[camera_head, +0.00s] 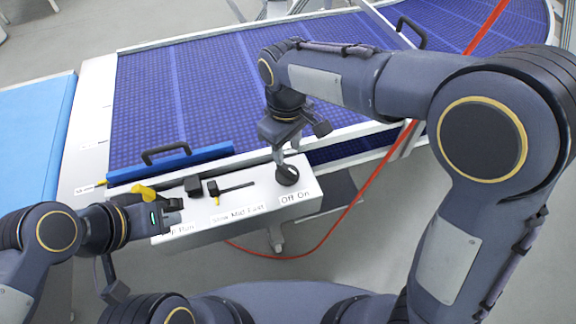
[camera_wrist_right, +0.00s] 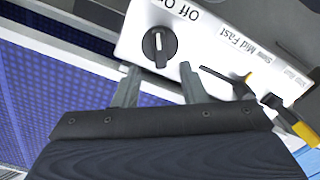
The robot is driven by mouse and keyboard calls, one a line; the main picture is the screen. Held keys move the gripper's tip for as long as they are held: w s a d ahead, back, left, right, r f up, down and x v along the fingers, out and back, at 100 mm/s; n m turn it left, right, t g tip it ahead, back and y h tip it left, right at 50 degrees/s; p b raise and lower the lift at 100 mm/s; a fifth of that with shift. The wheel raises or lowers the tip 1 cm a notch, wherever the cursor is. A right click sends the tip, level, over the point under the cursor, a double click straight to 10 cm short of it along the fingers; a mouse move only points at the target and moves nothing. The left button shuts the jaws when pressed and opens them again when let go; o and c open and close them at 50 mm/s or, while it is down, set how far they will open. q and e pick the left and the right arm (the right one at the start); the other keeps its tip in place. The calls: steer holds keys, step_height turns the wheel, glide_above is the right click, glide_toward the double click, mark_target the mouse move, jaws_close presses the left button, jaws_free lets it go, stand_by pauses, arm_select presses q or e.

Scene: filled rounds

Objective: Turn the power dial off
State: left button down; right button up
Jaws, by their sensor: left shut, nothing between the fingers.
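The power dial (camera_head: 287,175) is a round black knob on the white control panel (camera_head: 262,192), beside the printed words Off and On. In the right wrist view the dial (camera_wrist_right: 160,46) shows a pale mark pointing roughly toward the picture's top; I cannot tell which word it lines up with. My right gripper (camera_head: 286,158) is over the dial in the head view. In the right wrist view its fingers (camera_wrist_right: 158,86) are apart and empty, with the dial just beyond their tips. My left gripper (camera_head: 176,211) is shut and empty at the panel's left end.
A black slider (camera_head: 236,187) with Slow, Mid and Fast labels and a yellow part (camera_head: 145,193) sit left of the dial. A blue bar with a black handle (camera_head: 166,152) lies behind. A blue conveyor (camera_head: 190,90) fills the back. A red cable (camera_head: 350,205) runs past the right.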

mark_target(287, 168)
step_height(287, 168, down, 7)
steer(key=shift+f, duration=0.1)
steer(key=shift+c, duration=0.5)
jaws_close()
